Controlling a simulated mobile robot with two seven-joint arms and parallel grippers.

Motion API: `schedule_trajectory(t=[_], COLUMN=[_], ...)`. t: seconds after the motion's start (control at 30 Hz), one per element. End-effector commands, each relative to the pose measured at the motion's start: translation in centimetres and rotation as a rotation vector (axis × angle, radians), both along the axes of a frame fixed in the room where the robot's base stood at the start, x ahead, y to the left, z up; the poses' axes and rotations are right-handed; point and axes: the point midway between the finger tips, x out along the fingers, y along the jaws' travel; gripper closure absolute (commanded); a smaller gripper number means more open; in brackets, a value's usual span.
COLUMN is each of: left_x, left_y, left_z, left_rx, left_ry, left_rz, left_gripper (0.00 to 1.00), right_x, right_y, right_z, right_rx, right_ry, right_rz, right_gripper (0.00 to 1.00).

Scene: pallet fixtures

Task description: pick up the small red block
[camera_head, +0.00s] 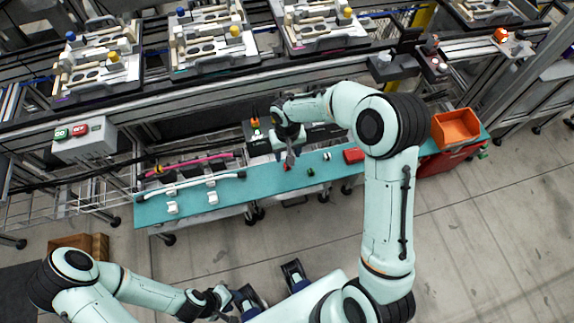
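A small red block (286,168) lies on the teal tabletop (260,183) near the middle, partly hidden by my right gripper. My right gripper (290,160) points down just above and beside this block. Its fingers are too small to show a gap or whether they touch the block. My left gripper (228,307) is low at the bottom of the view, away from the table, and its fingers are unclear.
A small green block (311,172), a white piece (327,156) and a larger red item (353,155) lie to the right. An orange bin (456,128) stands at the table's right end. White holders (212,198) and cables occupy the left. Pallet fixtures (97,60) line the conveyor behind.

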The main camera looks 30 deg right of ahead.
Motion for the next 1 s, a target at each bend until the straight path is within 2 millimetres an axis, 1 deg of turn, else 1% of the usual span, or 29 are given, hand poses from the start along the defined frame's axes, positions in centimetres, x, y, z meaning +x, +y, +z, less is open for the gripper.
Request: schedule_trajectory(t=[0.03, 0.17, 0.23, 0.4, 0.5, 0.6, 0.8, 0.83, 0.87, 0.9, 0.97, 1.0], left_x=[0.0, 0.0, 0.0, 0.0, 0.0, 0.0, 0.0, 0.0, 0.0, 0.0, 0.0, 0.0], left_y=[0.0, 0.0, 0.0, 0.0, 0.0, 0.0, 0.0, 0.0, 0.0, 0.0, 0.0, 0.0], left_z=[-0.1, -0.1, 0.0, 0.0, 0.0, 0.0, 0.0, 0.0, 0.0, 0.0, 0.0, 0.0], left_rx=[0.0, 0.0, 0.0, 0.0, 0.0, 0.0, 0.0, 0.0, 0.0, 0.0, 0.0, 0.0], left_ry=[0.0, 0.0, 0.0, -0.001, -0.001, 0.0, -0.001, -0.001, -0.001, -0.001, 0.0, -0.001], left_rz=[0.0, 0.0, 0.0, 0.0, 0.0, 0.0, 0.0, 0.0, 0.0, 0.0, 0.0, 0.0], left_gripper=[0.6, 0.6, 0.6, 0.6, 0.6, 0.6, 0.6, 0.6, 0.6, 0.6, 0.6, 0.6], right_x=[0.0, 0.0, -0.1, -0.3, -0.3, -0.2, -0.2, -0.2, -0.2, -0.2, -0.2, -0.2], right_y=[0.0, 0.0, 0.0, 0.1, 0.1, 0.1, 0.1, 0.1, 0.1, 0.1, 0.1, 0.1], right_z=[-0.6, -1.3, -2.0, -4.6, -5.8, -6.4, -6.4, -6.4, -6.4, -6.4, -6.4, -6.4], right_rx=[0.0, 0.0, 0.0, 0.002, 0.0, 0.002, 0.001, 0.001, 0.001, 0.001, 0.001, 0.001], right_ry=[0.002, 0.001, 0.002, 0.004, 0.002, 0.0, 0.0, 0.0, 0.0, 0.0, 0.0, -0.001], right_rz=[0.0, 0.0, 0.0, 0.0, 0.002, 0.0, 0.0, 0.0, 0.0, 0.0, 0.0, 0.0], right_gripper=[0.47, 0.47, 0.47, 0.47, 0.47, 0.47, 0.47, 0.53, 0.63, 0.76, 0.96, 1.0])
